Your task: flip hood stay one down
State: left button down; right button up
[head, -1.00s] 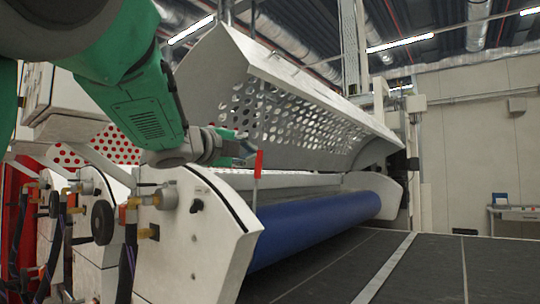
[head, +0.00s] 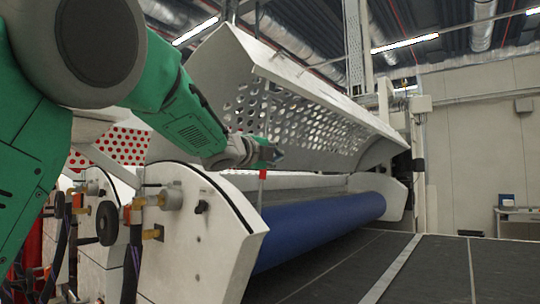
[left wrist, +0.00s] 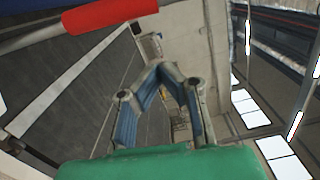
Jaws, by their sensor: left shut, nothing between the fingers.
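The hood stay is a thin upright rod with a red grip (head: 262,175), standing at the near end of the roller coater. In the left wrist view the red grip (left wrist: 108,14) and its grey rod cross the top left corner. My left gripper (head: 280,155) is shut and empty, just above and to the right of the red grip in the head view. It overlaps the top of the grip there; I cannot tell whether they touch. Its closed fingers also show in the left wrist view (left wrist: 160,68), apart from the grip. The perforated white hood (head: 285,100) is raised. My right gripper is out of view.
The blue roller (head: 320,220) lies below the hood, beside the dark conveyor (head: 430,270). The white end panel (head: 205,245) with knobs and hoses stands in front. Open air lies right of the machine.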

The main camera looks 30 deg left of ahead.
pick_arm(q)
jog(key=a, duration=0.2)
jog(key=w+a, duration=0.1)
jog(key=shift+w+a+r+p, duration=0.1)
jog(key=shift+a+r+p, duration=0.1)
jog(key=shift+a+p, duration=0.2)
